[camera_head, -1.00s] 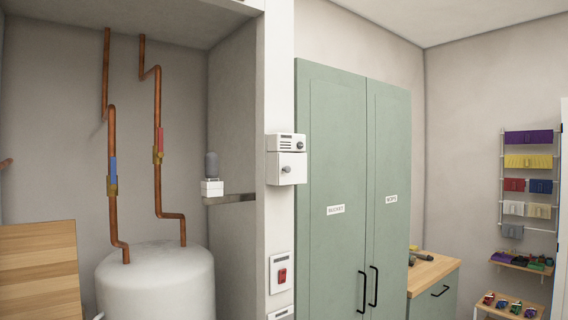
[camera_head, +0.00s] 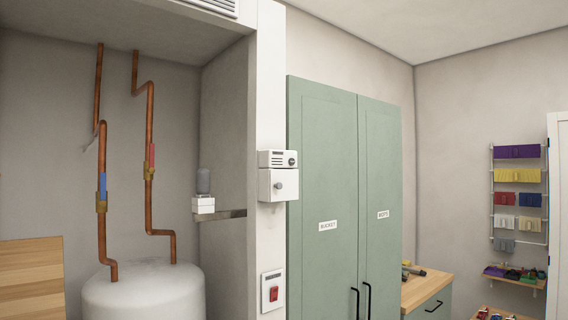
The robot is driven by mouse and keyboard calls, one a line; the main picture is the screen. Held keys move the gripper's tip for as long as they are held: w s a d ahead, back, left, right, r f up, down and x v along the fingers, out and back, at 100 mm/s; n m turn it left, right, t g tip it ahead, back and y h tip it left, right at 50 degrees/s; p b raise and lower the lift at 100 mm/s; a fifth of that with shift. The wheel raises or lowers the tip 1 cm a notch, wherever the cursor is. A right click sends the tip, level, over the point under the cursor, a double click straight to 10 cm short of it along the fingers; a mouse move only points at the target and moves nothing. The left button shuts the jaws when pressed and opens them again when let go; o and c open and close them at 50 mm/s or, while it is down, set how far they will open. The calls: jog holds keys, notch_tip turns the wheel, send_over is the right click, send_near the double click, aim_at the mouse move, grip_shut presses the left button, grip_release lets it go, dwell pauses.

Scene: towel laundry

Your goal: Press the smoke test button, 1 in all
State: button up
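A small white wall unit (camera_head: 271,158) with slots and a dark round knob or button (camera_head: 292,160) is on the pale pillar in the middle. Right below it is a white box (camera_head: 264,185) with a grey round knob (camera_head: 279,185). Lower on the pillar is a white plate with a red switch (camera_head: 273,293). No label is readable on any of them, so I cannot tell which one is the smoke test button. My gripper is not in view.
A white tank (camera_head: 145,290) with copper pipes stands in the left alcove, by a wooden panel (camera_head: 30,280). Tall green cabinets (camera_head: 340,180) stand right of the pillar. A wooden counter (camera_head: 425,288) and a rack of coloured towels (camera_head: 517,175) are farther right.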

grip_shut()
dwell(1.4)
